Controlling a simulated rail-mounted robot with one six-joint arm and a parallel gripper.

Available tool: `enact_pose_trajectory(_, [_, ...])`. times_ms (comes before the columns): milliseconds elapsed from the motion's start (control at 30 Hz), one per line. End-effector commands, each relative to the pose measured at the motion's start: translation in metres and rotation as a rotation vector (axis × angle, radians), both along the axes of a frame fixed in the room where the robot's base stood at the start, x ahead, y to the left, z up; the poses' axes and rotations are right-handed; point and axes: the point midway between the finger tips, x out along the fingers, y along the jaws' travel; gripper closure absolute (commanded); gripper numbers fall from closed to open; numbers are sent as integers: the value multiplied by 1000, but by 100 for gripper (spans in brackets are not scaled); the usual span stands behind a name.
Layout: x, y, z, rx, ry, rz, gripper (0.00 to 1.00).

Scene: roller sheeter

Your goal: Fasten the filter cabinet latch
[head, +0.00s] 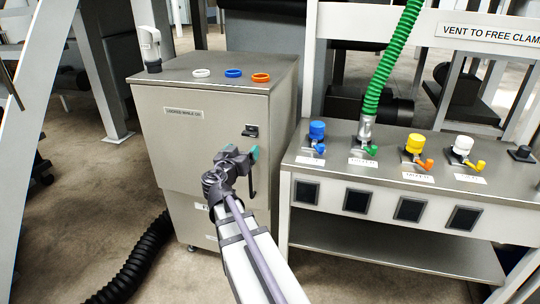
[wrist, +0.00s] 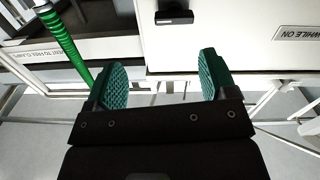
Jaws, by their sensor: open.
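The filter cabinet (head: 165,145) is a grey metal box left of centre in the head view, with its front door looking closed. A small black latch (head: 250,131) sits on the upper right of its front; it also shows at the top of the wrist view (wrist: 174,17). I cannot tell whether the latch is fastened. My gripper (head: 243,152) is in front of the cabinet, just below the latch in the head view. In the wrist view its two green pads (wrist: 164,80) are wide apart with nothing between them. A dark vertical handle (head: 253,182) is partly beside my gripper.
White, blue and orange rings (head: 233,73) and a white-capped fitting (head: 150,50) are on the cabinet top. A bench (head: 335,168) with coloured valves and a green hose (head: 392,58) stands close on the right. A black hose (head: 135,262) lies on the floor at left.

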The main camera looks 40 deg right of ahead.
Motion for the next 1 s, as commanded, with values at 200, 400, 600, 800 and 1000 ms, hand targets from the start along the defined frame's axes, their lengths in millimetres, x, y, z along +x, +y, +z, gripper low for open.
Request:
enact_pose_trajectory(200, [5,3,5,53,-114,33,15])
enact_pose_trajectory(400, [19,-19,5,53,-113,30,15])
enact_pose_trajectory(600, [44,-61,4,53,-111,28,15])
enact_pose_trajectory(800, [58,-87,4,53,-111,30,15])
enact_pose_trajectory(1000, [59,-90,4,53,-111,32,15])
